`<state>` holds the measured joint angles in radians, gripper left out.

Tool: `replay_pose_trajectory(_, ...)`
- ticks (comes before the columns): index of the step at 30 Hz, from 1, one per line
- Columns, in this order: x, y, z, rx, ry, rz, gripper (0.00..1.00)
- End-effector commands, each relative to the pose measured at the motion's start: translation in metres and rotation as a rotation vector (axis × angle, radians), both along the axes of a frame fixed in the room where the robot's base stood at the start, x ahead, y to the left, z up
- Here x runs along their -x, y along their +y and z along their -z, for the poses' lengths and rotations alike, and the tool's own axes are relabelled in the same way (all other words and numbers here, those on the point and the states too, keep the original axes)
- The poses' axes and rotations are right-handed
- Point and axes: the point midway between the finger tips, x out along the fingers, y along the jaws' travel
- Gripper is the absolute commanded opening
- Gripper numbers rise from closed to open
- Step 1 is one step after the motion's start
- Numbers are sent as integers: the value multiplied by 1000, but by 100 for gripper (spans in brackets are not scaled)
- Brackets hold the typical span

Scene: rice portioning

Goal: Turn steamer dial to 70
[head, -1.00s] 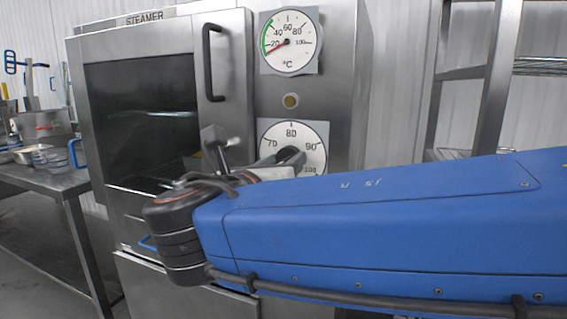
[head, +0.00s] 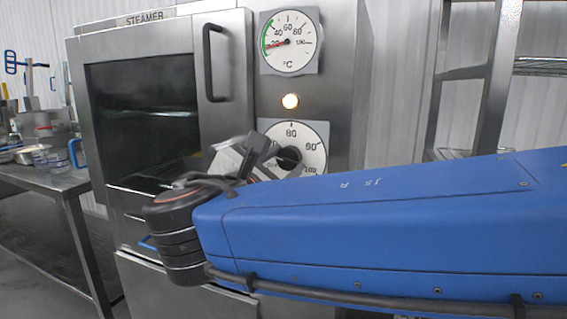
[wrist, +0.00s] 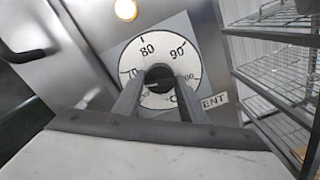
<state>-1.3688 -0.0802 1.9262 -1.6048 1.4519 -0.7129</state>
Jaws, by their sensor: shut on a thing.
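The steamer (head: 160,55) stands ahead with its dark-windowed door shut. Its lower dial plate (head: 310,135) is white, with 80, 90 and 100 readable. The black dial knob (head: 289,158) is in the plate's middle. My gripper (head: 278,154) is shut on the knob from the left; its fingers partly hide the plate. In the wrist view both fingers reach to the knob (wrist: 158,76), with 70, 80 and 90 showing around it. The knob's pointer is hidden, so I cannot read its setting. The upper gauge (head: 289,41) has a red needle near 20.
A round lamp (head: 290,101) between gauge and dial is lit. A metal table (head: 55,183) with containers stands at the left. A wire rack (wrist: 280,60) stands to the right. The door handle (head: 211,62) is above my gripper.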

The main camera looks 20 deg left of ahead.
Motion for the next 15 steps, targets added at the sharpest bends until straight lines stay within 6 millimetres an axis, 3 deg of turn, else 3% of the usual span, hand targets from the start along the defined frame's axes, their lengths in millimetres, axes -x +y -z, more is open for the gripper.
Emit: replay_pose_trajectory(15,0,0,1,-248,-18,0,15)
